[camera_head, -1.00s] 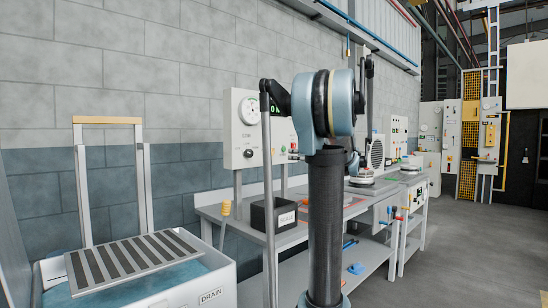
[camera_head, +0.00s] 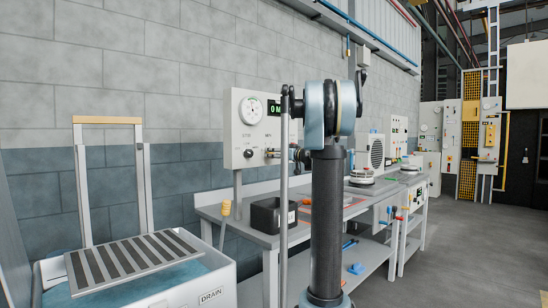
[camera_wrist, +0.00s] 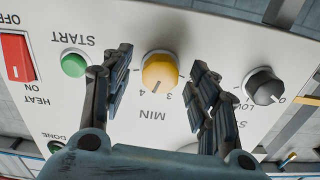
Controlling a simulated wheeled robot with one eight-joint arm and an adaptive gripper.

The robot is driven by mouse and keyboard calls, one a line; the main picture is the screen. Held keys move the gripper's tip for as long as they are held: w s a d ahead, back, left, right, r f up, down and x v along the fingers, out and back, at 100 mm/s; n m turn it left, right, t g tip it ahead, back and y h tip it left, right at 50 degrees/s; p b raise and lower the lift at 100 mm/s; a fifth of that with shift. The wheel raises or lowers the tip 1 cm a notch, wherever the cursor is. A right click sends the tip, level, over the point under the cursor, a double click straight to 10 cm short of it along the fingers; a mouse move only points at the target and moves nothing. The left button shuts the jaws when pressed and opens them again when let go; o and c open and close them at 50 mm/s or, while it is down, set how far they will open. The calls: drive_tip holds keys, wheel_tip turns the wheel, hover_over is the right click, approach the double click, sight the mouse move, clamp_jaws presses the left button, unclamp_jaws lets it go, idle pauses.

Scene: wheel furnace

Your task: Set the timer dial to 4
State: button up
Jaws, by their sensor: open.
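The timer dial (camera_wrist: 160,72) is a round yellow knob marked MIN on a pale panel (camera_wrist: 150,125), upside down in the wrist view. Its dark pointer line lies between the printed 3 and 4; I cannot tell exactly where. My gripper (camera_wrist: 160,59) is open, with one dark finger on each side of the dial. Gaps show between both fingers and the dial. In the head view, the wall panel (camera_head: 238,140) stands above the bench, with my gripper (camera_head: 272,153) in front of it. The dial is not clear there.
In the wrist view a green START button (camera_wrist: 74,64) lies close to the left finger, a red HEAT switch (camera_wrist: 17,57) farther left, and a black knob (camera_wrist: 264,86) right of the right finger. A dark bin (camera_head: 268,216) stands on the bench (camera_head: 240,226) below.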

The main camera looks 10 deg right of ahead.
drive_tip(key=shift+w+a, duration=0.1)
drive_tip(key=shift+w, duration=0.1)
drive_tip(key=c, duration=1.1)
drive_tip(key=shift+o, duration=0.2)
drive_tip(key=shift+m, duration=0.9)
drive_tip(key=o, duration=1.1)
drive_tip(key=shift+c, duration=0.2)
